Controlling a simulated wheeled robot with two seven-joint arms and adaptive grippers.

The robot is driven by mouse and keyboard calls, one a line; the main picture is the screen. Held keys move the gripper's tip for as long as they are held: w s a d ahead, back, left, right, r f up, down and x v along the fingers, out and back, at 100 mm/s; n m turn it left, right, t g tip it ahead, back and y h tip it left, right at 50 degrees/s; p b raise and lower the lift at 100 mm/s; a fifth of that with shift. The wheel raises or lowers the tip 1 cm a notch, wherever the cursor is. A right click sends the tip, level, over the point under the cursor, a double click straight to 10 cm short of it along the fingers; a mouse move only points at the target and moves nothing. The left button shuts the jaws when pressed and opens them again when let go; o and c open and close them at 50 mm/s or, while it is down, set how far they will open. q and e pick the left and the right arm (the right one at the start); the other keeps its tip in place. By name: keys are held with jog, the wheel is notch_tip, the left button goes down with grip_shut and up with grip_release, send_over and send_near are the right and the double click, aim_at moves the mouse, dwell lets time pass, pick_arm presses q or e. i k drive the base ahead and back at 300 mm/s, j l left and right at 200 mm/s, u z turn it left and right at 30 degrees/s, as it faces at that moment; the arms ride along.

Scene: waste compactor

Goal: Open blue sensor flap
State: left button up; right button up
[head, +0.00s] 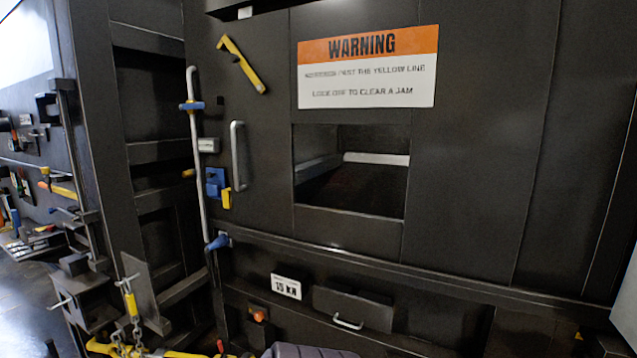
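A small blue part (215,182), which looks like the sensor flap, sits on the dark front panel of the compactor, left of the vertical silver handle. A yellow piece (226,198) is just below and right of it. I cannot tell from this view whether the flap is open or shut. Neither of my grippers shows in the head view, and nothing touches the flap.
A grey vertical pipe (196,150) with blue fittings runs left of the flap. A silver handle (238,155) stands to its right, then an open window (350,205). A yellow lever (240,65) is above. A chain (135,330) hangs lower left.

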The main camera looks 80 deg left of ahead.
aim_at(216, 180)
jog(key=u, duration=3.5)
jog(key=i+j+z, duration=0.1)
jog(key=j, duration=0.2)
jog(key=i+j+z, duration=0.25)
jog(key=j, duration=0.45)
jog(key=i+j+z, duration=0.25)
jog(key=j, duration=0.5)
jog(key=i+j+z, duration=0.15)
jog(key=j, duration=0.25)
jog(key=i, duration=0.05)
